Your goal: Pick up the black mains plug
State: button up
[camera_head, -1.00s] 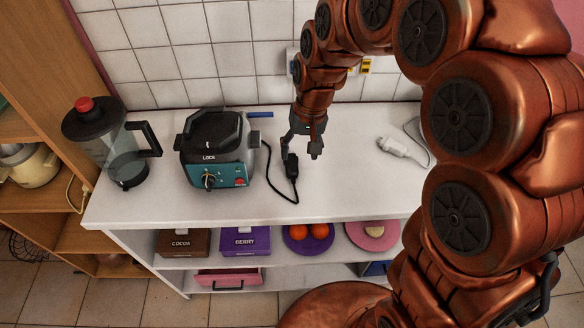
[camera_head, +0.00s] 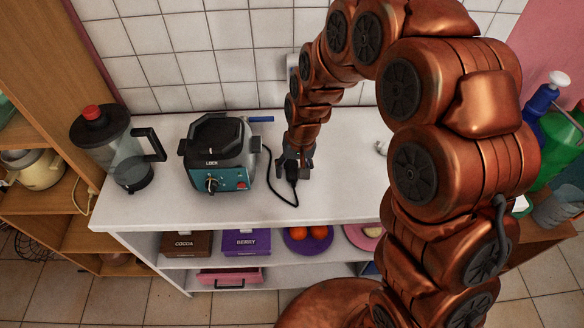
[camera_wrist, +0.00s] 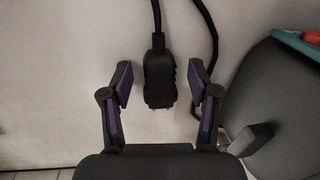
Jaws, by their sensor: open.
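The black mains plug (camera_head: 292,172) lies on the white counter to the right of the teal and black appliance (camera_head: 216,158), with its black cord (camera_head: 272,187) curving back to that appliance. In the wrist view the plug (camera_wrist: 158,78) sits between the two fingers, with a gap on each side. My gripper (camera_wrist: 158,95) is open and empty. In the head view my gripper (camera_head: 293,165) is low over the counter at the plug and partly hides it.
A jug with a black lid and red knob (camera_head: 128,160) stands at the counter's left. A blue item (camera_head: 260,119) lies behind the appliance. Shelves with boxes and plates sit below. Clear counter lies right of my gripper.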

jog(key=shift+c, duration=0.2)
grip_shut()
dwell(0.3)
